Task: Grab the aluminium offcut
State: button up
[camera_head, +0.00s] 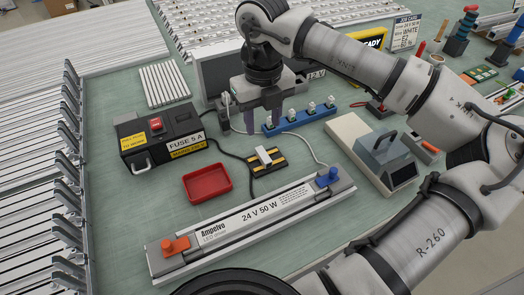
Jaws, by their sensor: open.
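A small pale grey block (264,156), which looks like the aluminium offcut, lies across a black holder with yellow stripes (267,164) near the middle of the bench. Dark cables run to the holder. My gripper (262,121) points down above and behind the block, with its two dark fingers apart and nothing seen between them. The gripper is apart from the block. Its fingers partly cover the left end of a blue strip with white plugs.
A black fuse box (160,137) with a red switch stands left. A red tray (207,183) lies in front of it. A long LED driver (250,222) spans the front. The blue plug strip (300,120) is behind, and a grey clamp-like device (383,153) stands right.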

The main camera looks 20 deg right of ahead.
send_over(264, 155)
jog(key=f, duration=0.4)
jog(key=shift+w+a+f, duration=0.1)
jog(key=shift+w+f, duration=0.15)
jog(key=shift+w, duration=0.05)
jog(key=shift+s+f+p, duration=0.2)
jog(key=shift+f+p, duration=0.45)
jog(key=shift+f, duration=0.65)
jog(key=shift+s+f+p, duration=0.15)
jog(key=shift+f+p, duration=0.5)
jog(key=shift+f, duration=0.65)
grip_shut()
